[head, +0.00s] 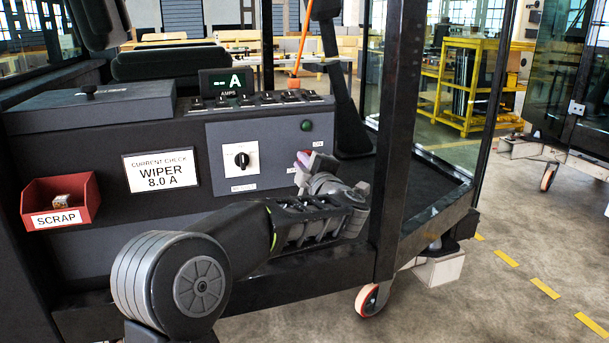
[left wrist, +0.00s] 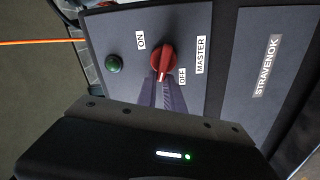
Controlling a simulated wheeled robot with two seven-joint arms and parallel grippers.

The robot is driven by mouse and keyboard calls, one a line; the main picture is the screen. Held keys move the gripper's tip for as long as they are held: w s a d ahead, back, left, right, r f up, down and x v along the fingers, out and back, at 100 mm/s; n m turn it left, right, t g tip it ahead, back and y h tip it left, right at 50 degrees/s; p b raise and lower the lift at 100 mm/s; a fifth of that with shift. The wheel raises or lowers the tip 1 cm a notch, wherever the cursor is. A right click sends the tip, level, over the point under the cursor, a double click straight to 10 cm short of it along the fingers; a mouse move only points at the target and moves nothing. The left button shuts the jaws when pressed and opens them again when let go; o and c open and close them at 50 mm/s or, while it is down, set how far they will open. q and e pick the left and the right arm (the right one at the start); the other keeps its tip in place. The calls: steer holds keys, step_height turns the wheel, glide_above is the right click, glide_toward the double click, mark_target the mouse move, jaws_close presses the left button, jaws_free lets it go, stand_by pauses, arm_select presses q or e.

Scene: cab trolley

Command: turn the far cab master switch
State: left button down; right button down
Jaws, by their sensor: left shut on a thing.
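The master switch is a red knob (left wrist: 163,58) on a grey panel, beside labels reading ON, OFF and MASTER in the left wrist view. My left gripper (left wrist: 162,92) is shut on it, its fingertips at the knob's near side. In the head view the left gripper (head: 309,166) reaches the right part of the cab console and partly covers the red knob (head: 303,157). My right gripper is not in view.
A green lamp (left wrist: 114,64) sits close to the switch. A black rotary knob (head: 242,159) is left on the console (head: 215,137). A red scrap bin (head: 61,202) hangs at the left. A dark cab post (head: 398,140) stands right of my arm.

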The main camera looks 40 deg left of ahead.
arm_select(q)
steer(key=f+n+b, duration=0.1)
steer(key=n+b, duration=0.1)
steer(key=shift+n+b, duration=0.35)
steer(key=shift+n, duration=0.05)
steer(key=shift+n+b, duration=0.4)
steer(key=shift+n, duration=0.1)
steer(key=c, duration=1.5)
jaws_free()
steer(key=shift+s, duration=0.1)
steer(key=shift+o, duration=0.2)
steer(key=v, duration=0.7)
steer(key=shift+s+d, duration=0.2)
steer(key=shift+d, duration=0.15)
